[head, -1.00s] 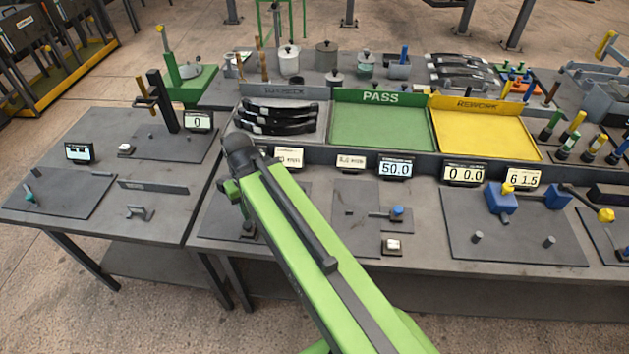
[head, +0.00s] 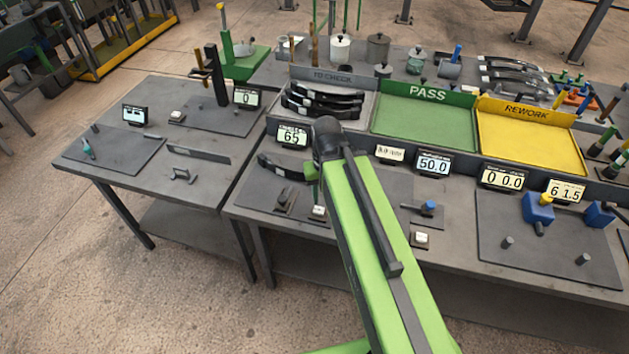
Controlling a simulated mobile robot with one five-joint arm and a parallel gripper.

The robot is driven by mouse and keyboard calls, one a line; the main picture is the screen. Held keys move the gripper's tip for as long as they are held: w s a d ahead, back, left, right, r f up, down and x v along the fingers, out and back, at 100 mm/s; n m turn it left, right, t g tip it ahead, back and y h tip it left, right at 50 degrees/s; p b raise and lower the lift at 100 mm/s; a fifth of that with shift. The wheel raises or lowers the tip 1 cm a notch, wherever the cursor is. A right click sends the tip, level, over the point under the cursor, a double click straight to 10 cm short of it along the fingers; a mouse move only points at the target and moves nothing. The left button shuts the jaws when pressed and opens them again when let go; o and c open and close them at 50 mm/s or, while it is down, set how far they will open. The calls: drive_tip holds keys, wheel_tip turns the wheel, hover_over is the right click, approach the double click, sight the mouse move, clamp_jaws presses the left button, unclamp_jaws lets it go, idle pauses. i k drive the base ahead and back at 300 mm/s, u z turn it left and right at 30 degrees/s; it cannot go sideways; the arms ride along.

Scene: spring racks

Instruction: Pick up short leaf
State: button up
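Several dark curved leaves lie stacked in the grey TO CHECK tray (head: 331,75); the top leaf (head: 326,88) shows most clearly. I cannot tell which of these is the short one. Another dark curved leaf (head: 278,167) is on the near bench, left of my arm, by a small fixture; its right end runs close to my arm's green lower part. I cannot tell whether it is held or resting. My green arm rises from the bottom of the picture to a dark joint below the tray.
The green PASS tray (head: 420,125) and the yellow REWORK tray (head: 530,145) are empty. A display (head: 292,135) reads 65 and another (head: 433,163) reads 50.0. Blue clamps (head: 538,209) stand on a plate at right. The left table (head: 140,180) has plates and open room.

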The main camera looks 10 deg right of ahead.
sight(262, 161)
drive_tip(key=k, duration=0.7)
drive_tip(key=u, duration=0.15)
drive_tip(key=i, duration=0.9)
drive_tip(key=z, duration=0.1)
drive_tip(key=k, duration=1.3)
drive_tip(key=u, duration=0.2)
drive_tip(key=i, duration=1.05)
drive_tip(key=u, duration=0.85)
drive_tip(key=i, duration=0.7)
drive_tip(key=u, duration=0.4)
